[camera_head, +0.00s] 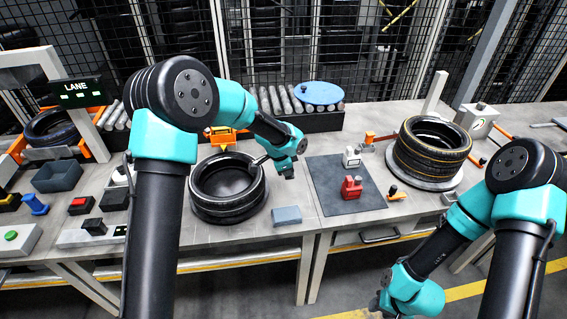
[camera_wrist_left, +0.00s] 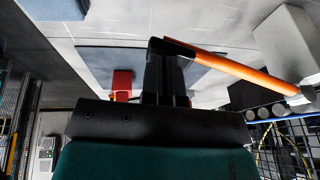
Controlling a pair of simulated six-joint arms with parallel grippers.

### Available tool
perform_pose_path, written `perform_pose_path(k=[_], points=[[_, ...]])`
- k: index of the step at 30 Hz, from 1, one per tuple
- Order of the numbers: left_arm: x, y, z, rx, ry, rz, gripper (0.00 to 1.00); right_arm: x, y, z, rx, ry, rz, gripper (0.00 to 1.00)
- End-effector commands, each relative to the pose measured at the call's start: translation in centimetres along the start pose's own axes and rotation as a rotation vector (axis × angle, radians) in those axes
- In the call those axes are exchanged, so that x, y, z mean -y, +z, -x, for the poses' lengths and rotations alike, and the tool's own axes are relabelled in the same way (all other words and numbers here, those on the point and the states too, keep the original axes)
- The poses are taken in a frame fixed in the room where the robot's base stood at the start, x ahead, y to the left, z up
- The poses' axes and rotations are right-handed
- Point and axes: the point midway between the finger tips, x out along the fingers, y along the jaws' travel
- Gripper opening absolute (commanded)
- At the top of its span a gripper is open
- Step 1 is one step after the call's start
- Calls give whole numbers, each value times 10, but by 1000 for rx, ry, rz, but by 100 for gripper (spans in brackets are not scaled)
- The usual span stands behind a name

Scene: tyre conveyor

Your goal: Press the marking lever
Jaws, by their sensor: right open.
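My left gripper (camera_head: 290,174) hangs over the table just right of the black tyre (camera_head: 228,208), its fingers pointing down. In the left wrist view an orange bar (camera_wrist_left: 235,68) with a grey end runs from the dark fingertips (camera_wrist_left: 166,48); I cannot tell whether they grip it or only touch it. Small orange levers stand beside the dark mat, one behind (camera_head: 380,137) and one at its right (camera_head: 397,193). I cannot tell which part is the marking lever. My right gripper (camera_head: 374,304) is open, low at the bottom edge, away from the table items.
A red device (camera_head: 352,187) and a white device (camera_head: 351,157) stand on the dark mat (camera_head: 330,172). A grey-blue block (camera_head: 287,215) lies near the front edge. A second tyre (camera_head: 432,145) sits at the right. Rollers (camera_head: 280,98) and a mesh fence lie behind.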

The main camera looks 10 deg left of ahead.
Motion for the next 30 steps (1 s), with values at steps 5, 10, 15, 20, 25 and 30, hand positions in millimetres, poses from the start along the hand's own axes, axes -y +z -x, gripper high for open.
perform_pose_path(k=[5, 10, 15, 20, 25, 30], points=[[-2, 6, -19, 2, 4, -1, 0, 0, 0, 0, 0, 0, 0, 43], [-1, 8, -28, 2, 4, -1, 0, 0, 0, 0, 0, 0, 0, 43], [-2, 9, -32, 3, 6, 0, 0, 0, 0, 0, 0, 0, 0, 43], [-2, 10, -33, 4, 8, 0, 0, 0, 0, 0, 0, 0, 0, 43], [-2, 11, -33, 4, 9, 1, 0, 0, 0, 0, 0, 0, 0, 43], [-4, 9, -28, 4, 8, 1, 0, 0, 0, 0, 0, 0, 0, 43]])
